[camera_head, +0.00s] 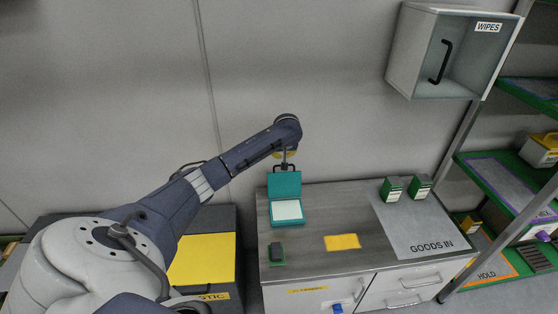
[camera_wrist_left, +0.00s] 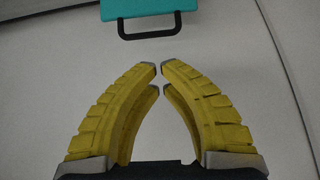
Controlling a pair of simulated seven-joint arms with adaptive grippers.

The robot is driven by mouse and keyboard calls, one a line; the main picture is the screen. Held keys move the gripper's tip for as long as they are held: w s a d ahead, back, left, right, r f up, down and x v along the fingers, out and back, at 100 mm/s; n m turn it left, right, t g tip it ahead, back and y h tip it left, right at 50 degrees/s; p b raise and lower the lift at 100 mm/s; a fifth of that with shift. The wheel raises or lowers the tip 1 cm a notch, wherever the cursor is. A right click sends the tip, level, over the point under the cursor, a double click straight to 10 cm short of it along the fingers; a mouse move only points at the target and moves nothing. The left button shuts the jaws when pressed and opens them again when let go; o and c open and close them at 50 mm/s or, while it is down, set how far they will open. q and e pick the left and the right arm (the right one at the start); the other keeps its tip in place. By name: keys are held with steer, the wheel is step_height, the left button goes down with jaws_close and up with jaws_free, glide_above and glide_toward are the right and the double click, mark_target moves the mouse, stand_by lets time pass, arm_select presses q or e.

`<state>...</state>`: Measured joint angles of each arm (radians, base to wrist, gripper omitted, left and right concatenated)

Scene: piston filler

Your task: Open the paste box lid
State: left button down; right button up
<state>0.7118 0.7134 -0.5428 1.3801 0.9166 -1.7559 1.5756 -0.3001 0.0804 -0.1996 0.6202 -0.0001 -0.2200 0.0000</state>
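The teal paste box (camera_head: 287,220) stands on the grey counter. Its lid (camera_head: 284,184) is raised, standing up at the back, and a white surface shows inside the box. In the left wrist view the teal lid (camera_wrist_left: 135,8) shows at the top edge, with its black bar handle (camera_wrist_left: 148,36) pointing toward my fingers. My left gripper (camera_head: 286,155) is just above the raised lid. Its yellow fingers (camera_wrist_left: 159,70) have their tips almost together, with only a thin gap, and hold nothing; they are apart from the handle. My right gripper is not in view.
On the counter are a small dark block on a green base (camera_head: 276,253), a yellow patch (camera_head: 342,242) and two green boxes (camera_head: 392,190) at the back right. A WIPES cabinet (camera_head: 425,50) hangs above. A green shelf rack (camera_head: 497,180) stands at right.

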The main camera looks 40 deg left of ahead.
mark_target(282, 173)
arm_select(q)
steer(key=x, duration=0.9)
stand_by(0.4)
steer(key=shift+s+d+r+t+y, duration=0.2)
steer(key=shift+s+d+r, duration=0.05)
steer(key=shift+s+d, duration=0.45)
steer(key=shift+s+d+r+t+y, duration=0.2)
steer(key=shift+s+d+r, duration=0.05)
steer(key=shift+s+d, duration=0.45)
